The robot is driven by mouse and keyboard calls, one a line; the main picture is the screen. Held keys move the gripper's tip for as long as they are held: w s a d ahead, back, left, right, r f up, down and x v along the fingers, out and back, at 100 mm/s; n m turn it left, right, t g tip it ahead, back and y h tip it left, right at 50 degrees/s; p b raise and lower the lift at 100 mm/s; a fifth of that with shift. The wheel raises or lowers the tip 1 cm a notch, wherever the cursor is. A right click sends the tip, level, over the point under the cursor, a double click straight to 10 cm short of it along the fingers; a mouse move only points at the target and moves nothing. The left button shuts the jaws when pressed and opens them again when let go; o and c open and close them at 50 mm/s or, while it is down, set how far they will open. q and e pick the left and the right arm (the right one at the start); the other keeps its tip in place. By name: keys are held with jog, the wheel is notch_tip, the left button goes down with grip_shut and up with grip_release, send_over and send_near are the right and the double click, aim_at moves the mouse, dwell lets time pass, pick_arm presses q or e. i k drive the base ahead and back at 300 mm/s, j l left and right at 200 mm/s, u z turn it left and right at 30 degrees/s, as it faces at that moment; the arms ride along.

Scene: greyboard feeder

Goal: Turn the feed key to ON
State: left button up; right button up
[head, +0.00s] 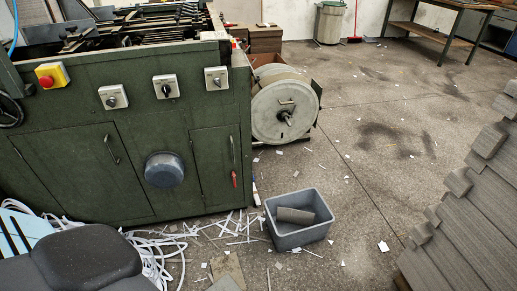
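A green machine cabinet (60,130) fills the left of the head view. Three rotary switches on pale square plates sit along its upper front: a left switch (113,97), a middle switch (166,87) with a dark knob, and a right switch (216,78). Their labels are too small to read, so I cannot tell which is the feed key or what position it is in. A red button on a yellow box (51,75) sits further left. Neither of my grippers is in view.
A large reel (280,112) juts from the cabinet's right side. A grey bin (298,219) holding a grey piece stands on the floor before it. Paper strips (230,227) litter the floor. Stacked grey boards (465,220) stand at right. The middle floor is mostly open.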

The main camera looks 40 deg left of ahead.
aim_at(216, 80)
jog(key=u, duration=1.3)
